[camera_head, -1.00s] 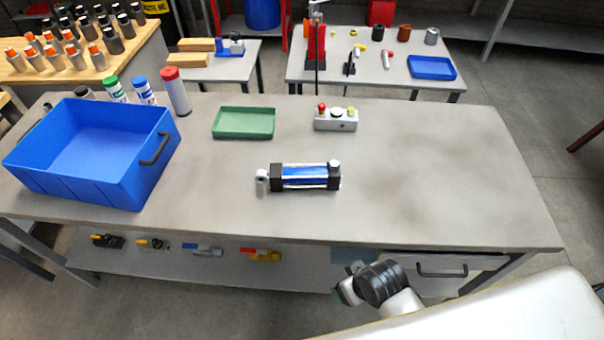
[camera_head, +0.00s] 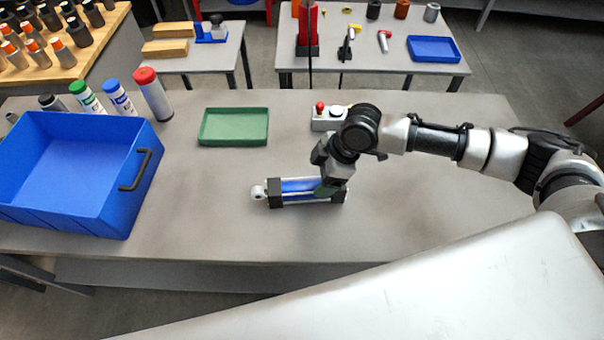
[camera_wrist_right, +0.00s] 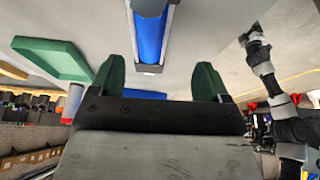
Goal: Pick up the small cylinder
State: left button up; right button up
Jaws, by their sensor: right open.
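The small cylinder (camera_head: 297,191) lies on its side on the grey workbench. It has a blue barrel, black end blocks and a metal eye at its left end. My right gripper (camera_head: 325,187) is over its right part and hides some of it. In the right wrist view the two green fingers (camera_wrist_right: 158,82) are apart with nothing between them. The cylinder's blue barrel (camera_wrist_right: 150,38) shows beyond them. Contact cannot be told. Another arm, probably my left, shows in the right wrist view, with its gripper tip (camera_wrist_right: 251,34) too small to read.
A green tray (camera_head: 234,144) and a grey control box (camera_head: 322,123) with a red button lie behind the cylinder. A blue bin (camera_head: 128,205) stands at left, with several bottles (camera_head: 152,95) behind it. The bench between bin and cylinder is clear.

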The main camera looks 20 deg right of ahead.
aim_at(309, 183)
jog(key=shift+w+d+r, duration=0.35)
jog(key=shift+w+d, duration=0.1)
jog(key=shift+d, duration=0.25)
jog(key=shift+w+d, duration=0.1)
jog(key=p+x, duration=0.1)
jog(key=x, duration=0.3)
jog(key=shift+f, duration=0.25)
jog(key=p+x, duration=0.1)
jog(key=x, duration=0.1)
jog(key=p+x, duration=0.1)
jog(key=x, duration=0.2)
jog(key=shift+a+f, duration=0.15)
jog(key=shift+a, duration=0.2)
jog(key=shift+w+f, duration=0.1)
jog(key=shift+f, duration=0.15)
grip_shut()
pick_arm(q)
notch_tip(309, 183, up, 3)
jog(key=shift+s+a+f, duration=0.1)
jog(key=shift+a, duration=0.05)
pick_arm(e)
jog(key=shift+w+a+r, duration=0.1)
jog(key=shift+w+r, duration=0.05)
